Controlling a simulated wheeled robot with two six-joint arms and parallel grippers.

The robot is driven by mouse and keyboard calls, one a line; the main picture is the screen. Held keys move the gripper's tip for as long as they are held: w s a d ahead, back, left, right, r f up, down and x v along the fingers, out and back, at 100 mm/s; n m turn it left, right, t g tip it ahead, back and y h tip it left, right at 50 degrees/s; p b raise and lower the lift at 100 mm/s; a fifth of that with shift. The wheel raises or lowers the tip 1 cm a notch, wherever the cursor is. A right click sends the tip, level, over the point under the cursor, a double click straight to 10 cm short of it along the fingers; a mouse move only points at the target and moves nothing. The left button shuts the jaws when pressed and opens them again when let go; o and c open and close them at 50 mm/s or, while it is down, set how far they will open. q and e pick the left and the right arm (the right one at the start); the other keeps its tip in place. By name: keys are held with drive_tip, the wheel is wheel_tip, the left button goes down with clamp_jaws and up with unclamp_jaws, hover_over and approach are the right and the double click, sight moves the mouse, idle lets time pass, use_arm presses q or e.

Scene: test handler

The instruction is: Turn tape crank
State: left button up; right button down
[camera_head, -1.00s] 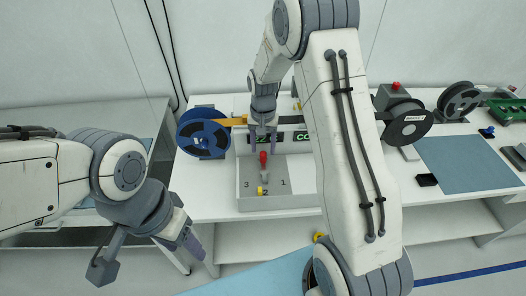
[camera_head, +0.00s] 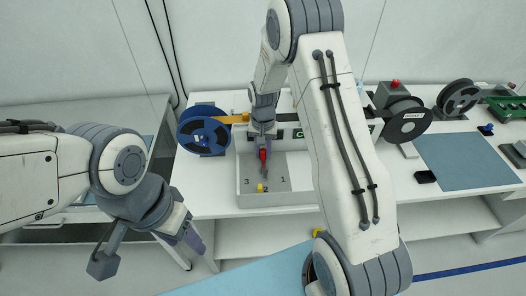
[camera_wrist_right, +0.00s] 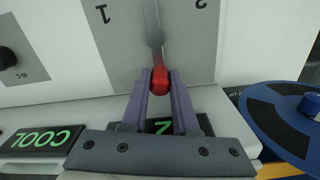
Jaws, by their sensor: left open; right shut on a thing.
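A grey lever with a red knob (camera_head: 263,156) stands over the light grey numbered panel (camera_head: 282,180). The red knob also shows in the right wrist view (camera_wrist_right: 160,82), with the grey lever (camera_wrist_right: 154,35) running away from it. My right gripper (camera_head: 263,150) is shut on the red knob, one purple finger on each side of it in the wrist view (camera_wrist_right: 160,92). My left gripper (camera_head: 194,240) is open and empty, low in front of the table, well away from the lever. A blue reel (camera_head: 203,131) with an orange strip (camera_head: 236,119) stands left of my right gripper.
A small yellow part (camera_head: 261,188) is on the panel near the number 2. My right arm hides the table's middle.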

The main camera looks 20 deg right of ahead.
sight(275, 165)
drive_tip(key=shift+d+m, duration=0.1)
drive_tip(key=shift+m, duration=0.2)
drive_tip(key=m, duration=0.1)
drive_tip(key=d+m, duration=0.1)
drive_tip(key=shift+s+m+b, duration=0.2)
drive_tip(key=shift+m+b, duration=0.1)
drive_tip(key=shift+b, duration=0.05)
drive_tip(key=m, duration=0.2)
drive_tip(key=shift+s+d+m, duration=0.35)
drive_tip(key=shift+d+m, duration=0.05)
drive_tip(key=m, duration=0.1)
drive_tip(key=s+m, duration=0.1)
drive_tip(key=m, duration=0.1)
drive_tip(key=d+m+b, duration=0.1)
drive_tip(key=m, duration=0.1)
drive_tip(key=shift+s, duration=0.4)
drive_tip(key=shift+m, duration=0.4)
drive_tip(key=c, duration=0.7)
unclamp_jaws()
drive_tip(key=shift+s, duration=0.1)
drive_tip(key=shift+r, duration=0.1)
